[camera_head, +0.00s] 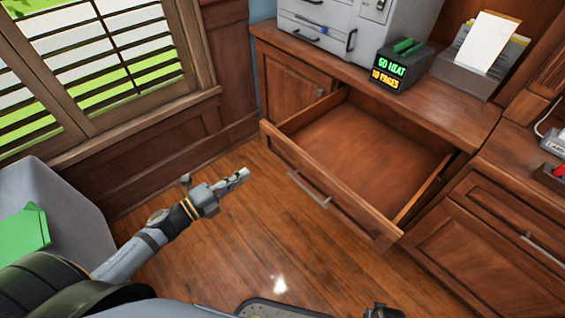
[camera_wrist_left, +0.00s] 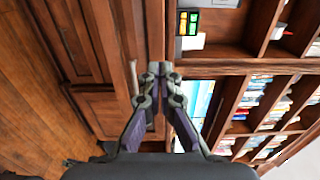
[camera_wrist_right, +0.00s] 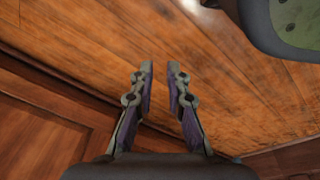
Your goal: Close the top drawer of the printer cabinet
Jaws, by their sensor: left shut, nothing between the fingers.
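The top drawer (camera_head: 362,148) of the wooden printer cabinet (camera_head: 287,88) is pulled far out, and its inside looks empty. Its front carries a metal bar handle (camera_head: 309,189). My left gripper (camera_head: 243,174) is shut and empty, in the air to the left of the drawer front and apart from it. In the left wrist view its fingertips (camera_wrist_left: 158,68) meet. My right gripper (camera_wrist_right: 159,68) is open with a narrow gap and nothing between its fingers, over wood flooring in the right wrist view. In the head view only a dark bit of it may show at the bottom edge.
A grey printer (camera_head: 345,30), a small lit sign box (camera_head: 402,67) and a paper holder (camera_head: 478,68) stand on the cabinet top. Another cabinet (camera_head: 500,225) adjoins at right. A grey bin (camera_head: 50,200) stands at left. Floor before the drawer is clear.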

